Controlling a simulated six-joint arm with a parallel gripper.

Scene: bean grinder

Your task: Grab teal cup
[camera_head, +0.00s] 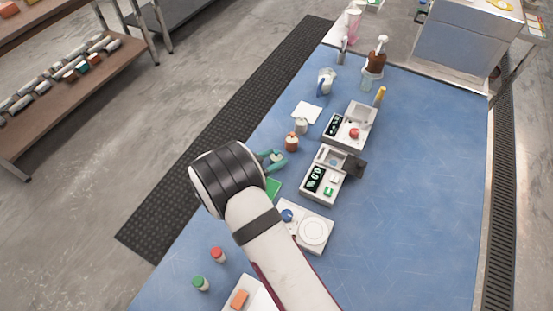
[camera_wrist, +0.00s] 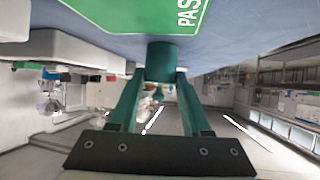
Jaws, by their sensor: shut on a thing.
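The teal cup (camera_wrist: 161,58) is between the tips of my gripper (camera_wrist: 160,76) in the wrist view. The green fingers are shut on its sides. In the head view, my gripper (camera_head: 272,160) reaches over the left part of the blue table. The cup cannot be told apart from the similarly coloured fingers there. Whether the cup still touches the table is unclear.
A green card (camera_head: 273,187) lies beside my gripper, partly hidden by my arm. A brown bottle (camera_head: 291,143) stands close to the fingertips. Two machines (camera_head: 350,126) (camera_head: 322,178) and a scale (camera_head: 314,231) stand to the right. The table's right side is clear.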

